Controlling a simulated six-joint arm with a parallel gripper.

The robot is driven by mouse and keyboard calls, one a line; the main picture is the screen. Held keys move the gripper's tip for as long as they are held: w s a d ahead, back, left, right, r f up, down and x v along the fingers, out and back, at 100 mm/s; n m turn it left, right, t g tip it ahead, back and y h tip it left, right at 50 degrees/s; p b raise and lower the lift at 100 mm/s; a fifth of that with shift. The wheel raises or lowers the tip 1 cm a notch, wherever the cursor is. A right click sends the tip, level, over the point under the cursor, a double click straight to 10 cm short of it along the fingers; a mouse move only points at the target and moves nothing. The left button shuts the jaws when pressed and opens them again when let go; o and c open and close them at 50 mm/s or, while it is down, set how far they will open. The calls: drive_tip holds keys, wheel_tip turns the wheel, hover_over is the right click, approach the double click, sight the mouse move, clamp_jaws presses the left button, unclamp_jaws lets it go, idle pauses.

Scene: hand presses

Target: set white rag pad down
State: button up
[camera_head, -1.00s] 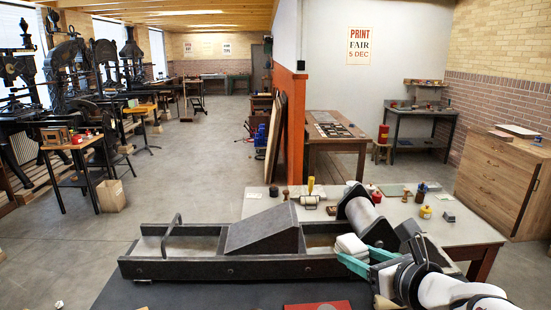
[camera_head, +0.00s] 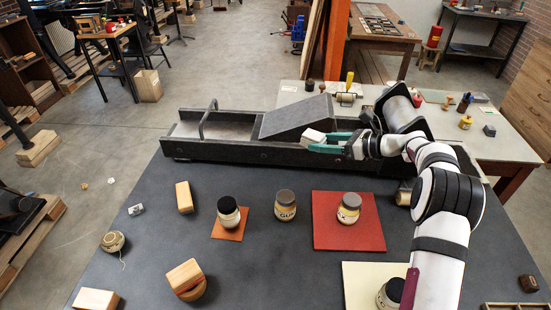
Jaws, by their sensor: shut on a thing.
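The white rag pad (camera_head: 313,136) is a small pale block in the teal fingers of my gripper (camera_head: 324,143). My gripper is shut on it and points left. The pad is at the grey hand press (camera_head: 232,150), in front of the lower right part of its dark wedge-shaped block (camera_head: 293,117). The fingers cover part of the pad's lower side. I cannot tell whether the pad touches the press or is held above it.
The roller (camera_head: 402,110) of the press stands right of my gripper. The dark table in front holds a red mat (camera_head: 332,238) with a jar (camera_head: 349,208), a glue jar (camera_head: 285,205), wooden blocks (camera_head: 184,197) and a twine ball (camera_head: 113,241). The table's left middle has bare room.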

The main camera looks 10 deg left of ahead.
drive_tip(key=shift+n+g+y, duration=0.4)
drive_tip(key=shift+n+g, duration=0.4)
drive_tip(key=shift+g, duration=0.1)
drive_tip(key=w+a+f, duration=0.1)
drive_tip(key=a+f, duration=0.3)
drive_tip(key=w+a+f, duration=0.1)
drive_tip(key=a+f, duration=0.2)
drive_tip(key=f, duration=0.2)
drive_tip(key=w+a+f, duration=0.1)
drive_tip(key=a+f, duration=0.3)
drive_tip(key=shift+w+a+f, duration=0.2)
drive_tip(key=shift+a+f, duration=0.15)
drive_tip(key=shift+f, duration=0.05)
drive_tip(key=f, duration=0.4)
drive_tip(key=shift+w+a, duration=0.1)
drive_tip(key=shift+a, duration=0.2)
drive_tip(key=shift+f, duration=0.7)
drive_tip(key=o, duration=1.4)
drive_tip(key=shift+c, duration=0.2)
drive_tip(key=shift+r, duration=0.1)
drive_tip(key=shift+r, duration=0.55)
drive_tip(key=v, duration=0.7)
drive_tip(key=shift+d+r, duration=0.1)
drive_tip(key=shift+d, duration=0.15)
